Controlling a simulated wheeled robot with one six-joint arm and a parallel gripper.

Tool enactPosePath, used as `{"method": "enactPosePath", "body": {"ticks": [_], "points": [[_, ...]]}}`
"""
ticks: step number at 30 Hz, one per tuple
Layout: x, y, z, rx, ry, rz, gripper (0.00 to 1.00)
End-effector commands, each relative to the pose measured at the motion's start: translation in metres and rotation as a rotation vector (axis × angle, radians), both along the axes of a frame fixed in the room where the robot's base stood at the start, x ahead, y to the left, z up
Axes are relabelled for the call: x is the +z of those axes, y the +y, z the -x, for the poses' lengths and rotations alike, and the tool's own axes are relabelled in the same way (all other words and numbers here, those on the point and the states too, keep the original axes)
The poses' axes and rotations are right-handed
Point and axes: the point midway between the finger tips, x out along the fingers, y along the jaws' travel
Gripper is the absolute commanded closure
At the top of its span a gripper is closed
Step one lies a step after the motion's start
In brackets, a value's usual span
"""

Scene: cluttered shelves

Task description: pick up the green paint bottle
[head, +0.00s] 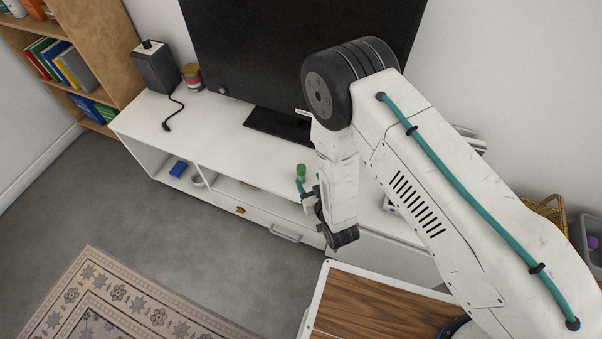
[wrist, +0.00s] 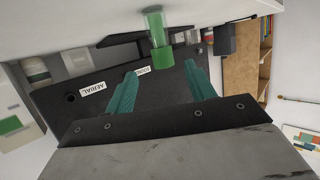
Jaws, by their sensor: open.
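The green paint bottle (head: 301,172) stands on the white TV cabinet top near its front edge, just above my gripper in the head view. In the wrist view, which looks upside down, the bottle (wrist: 157,30) has a translucent body and a bright green cap. My gripper (head: 303,192) is at the cabinet's front edge, partly hidden by my arm. In the wrist view my gripper (wrist: 160,72) has its two teal fingers spread wide and empty. The bottle lies beyond the fingertips, roughly in line with the gap; I cannot tell the exact distance.
A black television (head: 290,50) stands behind the bottle on the white cabinet (head: 222,120). A dark speaker box (head: 156,66) and a striped jar (head: 192,77) stand at the left. Below are open shelves and a drawer (head: 265,222).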

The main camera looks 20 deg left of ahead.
Motion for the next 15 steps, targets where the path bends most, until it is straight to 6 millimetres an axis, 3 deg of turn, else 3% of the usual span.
{"method": "enactPosePath", "body": {"ticks": [4, 15], "points": [[-0.008, 0.005, 0.001, 0.009, -0.013, -0.009, 0.46], [-0.020, 0.034, -0.035, 0.008, -0.014, -0.010, 0.46]]}}
